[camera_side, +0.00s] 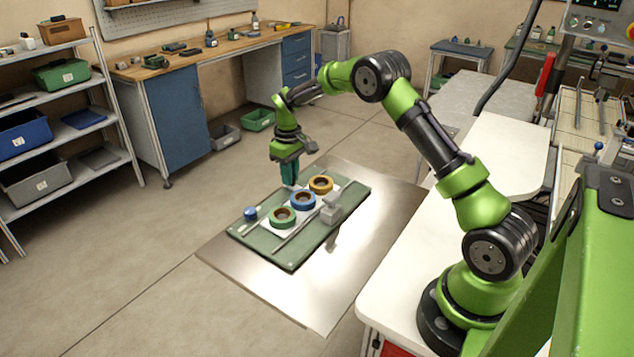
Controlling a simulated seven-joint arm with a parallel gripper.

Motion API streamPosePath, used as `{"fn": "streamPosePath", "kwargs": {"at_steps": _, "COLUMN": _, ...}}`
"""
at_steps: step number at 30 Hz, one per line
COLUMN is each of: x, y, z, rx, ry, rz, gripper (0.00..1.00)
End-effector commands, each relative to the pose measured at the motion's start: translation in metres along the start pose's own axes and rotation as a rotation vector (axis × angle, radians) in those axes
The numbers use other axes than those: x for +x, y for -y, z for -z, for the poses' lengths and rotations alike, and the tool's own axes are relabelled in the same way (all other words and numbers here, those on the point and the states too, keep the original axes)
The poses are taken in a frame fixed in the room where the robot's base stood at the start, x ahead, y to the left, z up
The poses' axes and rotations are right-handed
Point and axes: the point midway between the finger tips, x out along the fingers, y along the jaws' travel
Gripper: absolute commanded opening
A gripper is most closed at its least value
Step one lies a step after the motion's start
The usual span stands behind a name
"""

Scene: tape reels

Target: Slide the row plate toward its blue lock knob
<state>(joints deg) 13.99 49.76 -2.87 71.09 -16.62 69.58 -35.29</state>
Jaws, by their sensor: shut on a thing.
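The row plate (268,228) is a pale plate lying on a green board (290,264). My gripper (290,184) points down at the back edge of the row plate, left of the orange reel. Its teal fingers are shut at the plate's edge; the exact grip spot is too small to see.
A grey block (331,208) stands on the board right of the reels, by a thin rail (296,232). The board lies on a shiny metal sheet (325,300). A shelf rack (60,120) and workbench (190,100) stand farther off; the floor left of the board is clear.

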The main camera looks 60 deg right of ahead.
Motion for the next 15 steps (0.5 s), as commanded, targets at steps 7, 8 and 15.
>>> {"fn": "streamPosePath", "kwargs": {"at_steps": 7, "x": -0.001, "y": 0.04, "z": 0.001, "rx": -0.007, "ry": 0.0, "rz": 0.001, "gripper": 0.0}}
{"fn": "streamPosePath", "kwargs": {"at_steps": 8, "x": -0.001, "y": 0.048, "z": 0.001, "rx": -0.007, "ry": -0.001, "rz": 0.001, "gripper": 0.0}}
{"fn": "streamPosePath", "kwargs": {"at_steps": 15, "x": -0.001, "y": 0.083, "z": 0.001, "rx": -0.003, "ry": -0.002, "rz": 0.001, "gripper": 0.0}}
